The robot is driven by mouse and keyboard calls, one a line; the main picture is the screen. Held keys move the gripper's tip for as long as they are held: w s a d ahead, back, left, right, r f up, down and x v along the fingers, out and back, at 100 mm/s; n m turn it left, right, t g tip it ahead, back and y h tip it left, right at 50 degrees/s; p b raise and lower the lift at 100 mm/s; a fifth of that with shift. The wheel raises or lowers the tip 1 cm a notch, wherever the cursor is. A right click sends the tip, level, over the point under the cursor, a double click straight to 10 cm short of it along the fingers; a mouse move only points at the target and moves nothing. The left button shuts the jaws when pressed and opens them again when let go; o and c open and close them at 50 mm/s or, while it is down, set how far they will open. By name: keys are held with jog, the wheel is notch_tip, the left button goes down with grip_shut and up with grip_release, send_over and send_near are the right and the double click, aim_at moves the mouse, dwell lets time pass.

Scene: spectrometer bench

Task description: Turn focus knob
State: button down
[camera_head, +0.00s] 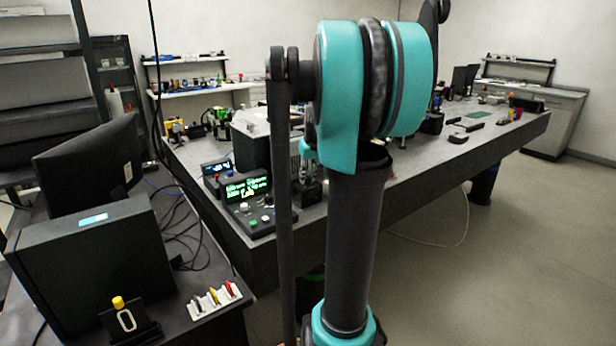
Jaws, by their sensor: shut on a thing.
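My arm stands large in the middle of the head view and blocks much of the bench. My gripper (312,186) shows only in part, small and dark, just left of my upper arm, below a small teal wrist piece. It is low over the near part of the optical bench (262,250), right of the control box. It is shut on what seems to be the focus knob. The knob itself is hidden, so its shape and angle cannot be told.
A control box (252,218) with a green display and buttons sits at the bench's near edge. A monitor (90,165), a dark case (95,265) and a white holder (214,299) crowd the left desk. Cables hang between desk and bench. The floor (490,265) at right is clear.

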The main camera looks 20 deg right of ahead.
jog(key=c, duration=1.4)
grip_release()
jog(key=v, duration=1.2)
jog(key=shift+s, duration=0.1)
